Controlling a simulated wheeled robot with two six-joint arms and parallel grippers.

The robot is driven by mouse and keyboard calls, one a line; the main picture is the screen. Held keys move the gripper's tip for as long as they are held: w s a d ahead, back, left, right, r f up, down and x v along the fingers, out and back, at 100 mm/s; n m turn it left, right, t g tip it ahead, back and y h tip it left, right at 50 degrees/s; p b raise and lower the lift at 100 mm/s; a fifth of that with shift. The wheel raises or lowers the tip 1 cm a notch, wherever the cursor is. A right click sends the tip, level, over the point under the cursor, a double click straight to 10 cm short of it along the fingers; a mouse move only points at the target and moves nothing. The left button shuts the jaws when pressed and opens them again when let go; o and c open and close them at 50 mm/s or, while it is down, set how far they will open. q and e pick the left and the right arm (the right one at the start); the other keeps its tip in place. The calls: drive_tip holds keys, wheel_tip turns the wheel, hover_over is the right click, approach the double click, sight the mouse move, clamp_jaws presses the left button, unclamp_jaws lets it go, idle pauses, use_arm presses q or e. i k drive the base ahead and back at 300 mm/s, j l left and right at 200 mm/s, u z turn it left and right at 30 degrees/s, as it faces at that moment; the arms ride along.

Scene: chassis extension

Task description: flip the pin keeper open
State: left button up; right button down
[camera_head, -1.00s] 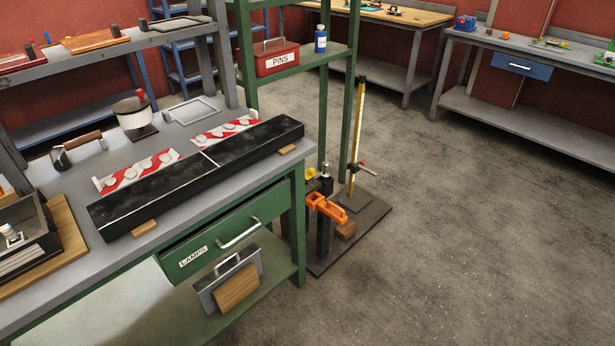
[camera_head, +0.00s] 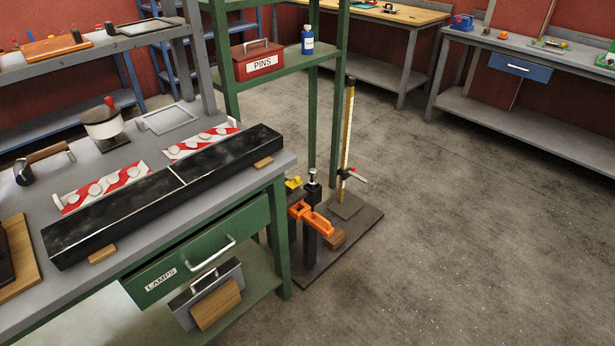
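No part in the head view can be told for certain as the pin keeper. An orange clamp-like part (camera_head: 311,218) sits on a dark post (camera_head: 311,240) on a floor stand, right of the green bench. A black-tipped fitting (camera_head: 312,178) tops the post, with a small yellow part (camera_head: 293,183) beside it. A long black beam (camera_head: 165,195) lies on the bench top. A red box labelled PINS (camera_head: 259,67) stands on the green shelf. Neither of my grippers is in view.
A bench drawer labelled LAMPS (camera_head: 205,250) fronts the bench (camera_head: 285,160). The concrete floor (camera_head: 470,240) to the right is clear.

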sight(293, 182)
drive_tip(key=i+l, duration=0.9)
drive_tip(key=u, duration=1.35)
